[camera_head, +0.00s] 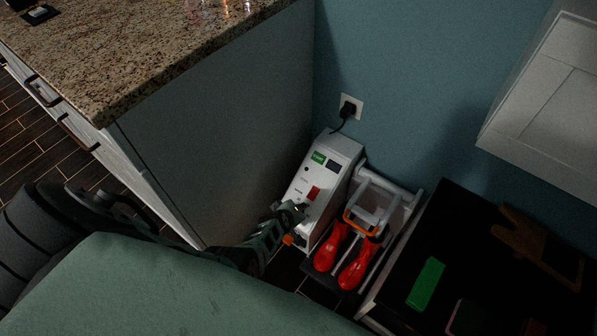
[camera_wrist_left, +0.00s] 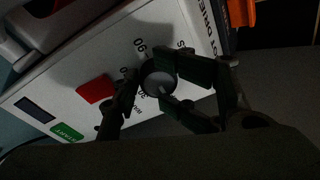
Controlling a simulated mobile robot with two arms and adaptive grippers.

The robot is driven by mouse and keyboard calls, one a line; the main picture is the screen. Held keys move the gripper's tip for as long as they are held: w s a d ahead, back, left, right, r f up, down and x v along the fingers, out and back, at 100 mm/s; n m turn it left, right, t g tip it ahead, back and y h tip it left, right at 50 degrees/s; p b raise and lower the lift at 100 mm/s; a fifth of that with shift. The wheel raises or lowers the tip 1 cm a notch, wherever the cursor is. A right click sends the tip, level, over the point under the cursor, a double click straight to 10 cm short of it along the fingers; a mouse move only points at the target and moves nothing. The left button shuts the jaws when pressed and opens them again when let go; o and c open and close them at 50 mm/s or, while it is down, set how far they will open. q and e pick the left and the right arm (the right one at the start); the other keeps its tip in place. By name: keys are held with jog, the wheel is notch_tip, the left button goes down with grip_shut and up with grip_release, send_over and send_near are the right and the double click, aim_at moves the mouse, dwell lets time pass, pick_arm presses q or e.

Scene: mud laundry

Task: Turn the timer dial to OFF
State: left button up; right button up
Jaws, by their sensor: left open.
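The white boot dryer (camera_head: 326,178) stands on the floor against the blue wall, with a red switch (camera_head: 313,193) and a green START label on its front panel. In the left wrist view, the dark round timer dial (camera_wrist_left: 158,79) sits on the white panel with printed numbers around it. My left gripper (camera_head: 301,208) is at the panel, and in the left wrist view its open fingers (camera_wrist_left: 150,90) are on either side of the dial. Contact cannot be told. In the head view the gripper hides the dial. The dial's setting is not readable. My right gripper is not in view.
A rack with red-orange boots (camera_head: 356,268) stands directly right of the dryer. A dark bench top (camera_head: 465,240) with a green box (camera_head: 426,284) lies farther right. The granite-topped cabinet (camera_head: 215,135) closes off the left. A plug (camera_head: 347,110) is in the wall outlet.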

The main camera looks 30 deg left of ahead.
pick_arm(q)
jog(key=shift+w+r, duration=0.2)
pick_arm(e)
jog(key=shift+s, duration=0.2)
pick_arm(q)
jog(key=shift+w+r, duration=0.15)
jog(key=shift+w, duration=0.15)
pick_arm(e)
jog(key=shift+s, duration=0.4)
pick_arm(q)
jog(key=shift+w, duration=0.1)
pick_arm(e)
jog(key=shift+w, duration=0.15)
